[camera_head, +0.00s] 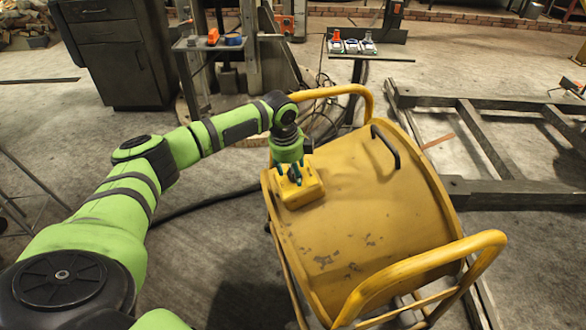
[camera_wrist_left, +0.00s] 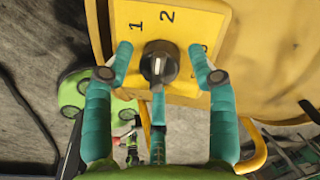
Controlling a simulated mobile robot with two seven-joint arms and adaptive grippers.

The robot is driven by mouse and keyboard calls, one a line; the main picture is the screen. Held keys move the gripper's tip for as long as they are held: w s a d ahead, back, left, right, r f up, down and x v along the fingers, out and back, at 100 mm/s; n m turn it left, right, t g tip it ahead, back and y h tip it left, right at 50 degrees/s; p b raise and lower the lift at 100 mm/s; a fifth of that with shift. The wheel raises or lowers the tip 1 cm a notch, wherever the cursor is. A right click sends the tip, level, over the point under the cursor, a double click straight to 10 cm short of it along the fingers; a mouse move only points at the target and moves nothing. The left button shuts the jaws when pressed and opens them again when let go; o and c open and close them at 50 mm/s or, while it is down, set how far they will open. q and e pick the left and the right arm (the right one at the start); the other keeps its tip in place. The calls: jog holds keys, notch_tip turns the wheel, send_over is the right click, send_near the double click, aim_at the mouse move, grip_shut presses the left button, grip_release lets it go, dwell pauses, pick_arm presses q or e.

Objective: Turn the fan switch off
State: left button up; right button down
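The fan is a large yellow drum (camera_head: 365,220) with tubular handles, in the middle of the head view. Its yellow switch box (camera_head: 300,192) sits on the drum's upper left. In the left wrist view the box's face (camera_wrist_left: 185,30) carries the numbers 1 and 2, with another mark partly behind a finger. A round black knob (camera_wrist_left: 160,60) with a pale mark is on that face; its exact setting is unclear. My left gripper (camera_head: 290,172) is at the box. Its teal fingers are spread on both sides of the knob, with a third below; contact is unclear. My right gripper is out of view.
A black handle (camera_head: 385,146) stands on the drum. Small stands (camera_head: 208,43) with tools are behind it, beside a dark cabinet (camera_head: 115,55). A metal frame (camera_head: 490,140) lies on the floor at right. Bare floor (camera_head: 215,225) shows left of the fan.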

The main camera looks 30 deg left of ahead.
pick_arm(q)
jog(key=c, duration=0.7)
jog(key=shift+d+r+n+p, duration=0.15)
jog(key=shift+n+p, duration=0.25)
jog(key=shift+p, duration=0.35)
jog(key=n+p, duration=0.2)
jog(key=p, duration=0.1)
jog(key=shift+r+n+g, duration=0.15)
jog(key=shift+n+g, duration=0.15)
jog(key=shift+n, duration=0.1)
jog(key=n+p, duration=0.2)
jog(key=shift+w+n+h, duration=0.1)
jog(key=shift+n+h, duration=0.2)
jog(key=n+p, duration=0.1)
jog(key=n, duration=0.1)
jog(key=shift+n+g, duration=0.3)
jog(key=shift+g, duration=0.1)
jog(key=n, duration=0.1)
jog(key=n+p, duration=0.1)
jog(key=shift+w+f+n+h, duration=0.1)
jog(key=shift+f+n+h, duration=0.1)
jog(key=shift+n+h, duration=0.2)
jog(key=n, duration=0.3)
jog(key=n+h, duration=0.1)
jog(key=n, duration=0.1)
jog(key=shift+a+n, duration=0.3)
jog(key=shift+a, duration=0.05)
jog(key=shift+n, duration=0.3)
